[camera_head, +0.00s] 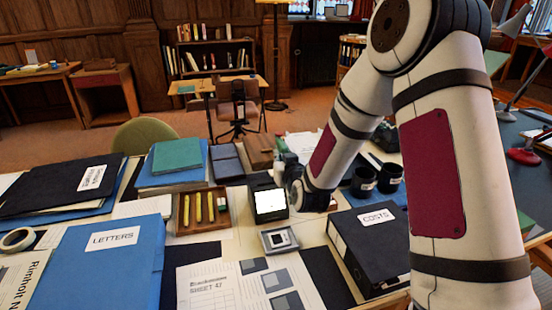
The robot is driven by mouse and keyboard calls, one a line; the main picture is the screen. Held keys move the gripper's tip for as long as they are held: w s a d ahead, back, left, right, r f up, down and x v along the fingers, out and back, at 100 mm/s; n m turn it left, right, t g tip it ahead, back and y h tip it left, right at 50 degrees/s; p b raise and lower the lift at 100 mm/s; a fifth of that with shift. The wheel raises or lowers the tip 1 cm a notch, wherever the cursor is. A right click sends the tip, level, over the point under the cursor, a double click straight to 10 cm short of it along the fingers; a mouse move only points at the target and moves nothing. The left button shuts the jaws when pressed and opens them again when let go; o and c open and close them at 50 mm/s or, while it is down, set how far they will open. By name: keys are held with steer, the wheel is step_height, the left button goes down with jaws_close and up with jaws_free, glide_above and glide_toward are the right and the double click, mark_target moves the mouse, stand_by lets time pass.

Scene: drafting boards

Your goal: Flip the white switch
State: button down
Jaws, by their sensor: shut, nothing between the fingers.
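A small grey plate with a white switch (281,239) set in a dark frame lies on the desk, near the middle of the view. Which way the switch is tipped is too small to tell. My arm comes down from the upper right. My gripper (287,172) is at its far end, beyond the switch and a little above the desk. It is shut and empty, apart from the switch. Its fingertips are small and dark, and hard to make out against the things behind.
A black box with a bright white face (270,203) stands just behind the switch. A wooden tray (203,224) with yellow sticks is to the left. A black COSTS binder (359,257) is to the right. A printed sheet (222,288) lies in front. Dark cups (364,181) stand behind the binder.

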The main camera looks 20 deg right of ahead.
steer(key=shift+r+v, duration=0.1)
steer(key=shift+v, duration=0.75)
steer(key=shift+r+v, duration=0.15)
steer(key=shift+v, duration=0.7)
steer(key=s+a+r+n+g+p, duration=0.1)
steer(key=s+r+g+p, duration=0.4)
steer(key=s+r, duration=0.95)
steer(key=s+r+g+p, duration=0.1)
steer(key=s+r+g, duration=0.1)
steer(key=s, duration=1.2)
steer(key=s+r+m+g+p, duration=0.1)
steer(key=s+g, duration=0.3)
steer(key=s, duration=1.1)
steer(key=shift+d+r+p, duration=0.2)
steer(key=shift+r+p, duration=0.2)
steer(key=shift+r, duration=0.45)
